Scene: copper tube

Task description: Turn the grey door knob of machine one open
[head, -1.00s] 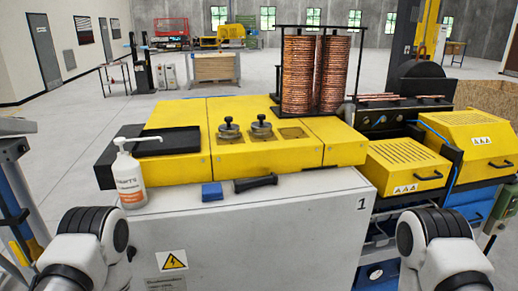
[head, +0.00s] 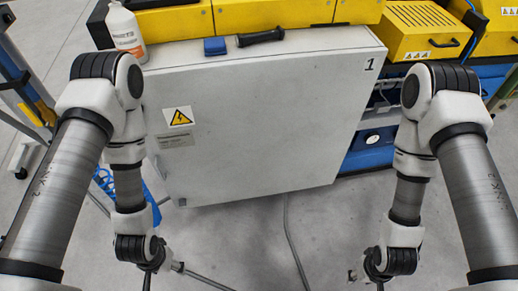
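Machine one is a light grey cabinet (head: 265,125) in the head view, with a black "1" at its upper right corner. Its wide front door face fills the middle of the view. A yellow warning triangle (head: 178,117) and a small label are on its left part. A small grey piece at the left edge of the door (head: 161,166) may be the door knob; it is too small to be sure. My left gripper (head: 148,280) hangs low at the bottom left, below the cabinet. My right gripper (head: 378,278) hangs low at the bottom right. Fingers of both are mostly cut off or unclear.
A white pump bottle (head: 126,30), a blue block (head: 215,46) and a black handle (head: 261,37) lie or stand on the cabinet top. Yellow machinery (head: 420,30) stands behind and right. A grey cable (head: 290,235) runs over the floor, with open floor in front.

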